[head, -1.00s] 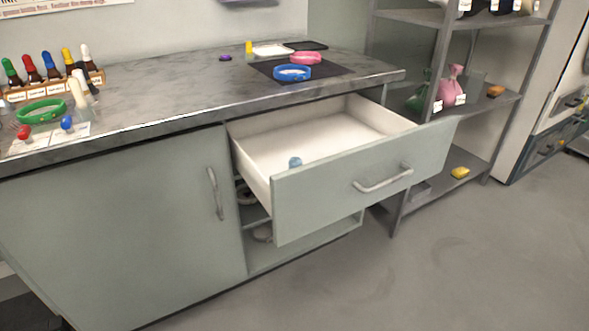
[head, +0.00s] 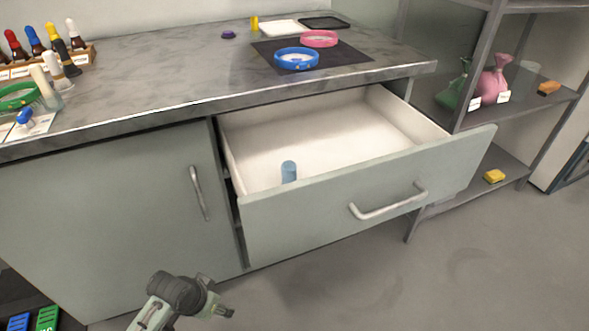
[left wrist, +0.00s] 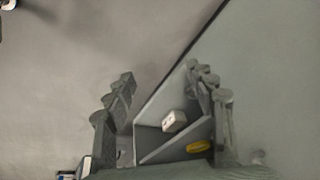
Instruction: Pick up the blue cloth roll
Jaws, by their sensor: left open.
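The blue cloth roll (head: 289,171) stands inside the open drawer (head: 350,205), near its front panel and left of the drawer's middle. Its lower end is hidden behind the front panel. My left gripper (head: 222,309) is low at the bottom of the head view, in front of the cabinet and below the drawer, apart from the roll. In the left wrist view its two fingers (left wrist: 164,78) are spread with nothing held between them. The roll does not show in that view. My right gripper is not in view.
The drawer's front panel and handle (head: 388,204) jut out from the counter (head: 165,75). The rest of the drawer looks empty. Blue and pink rings (head: 296,58) lie on a dark mat above. A metal shelf (head: 460,115) stands at right.

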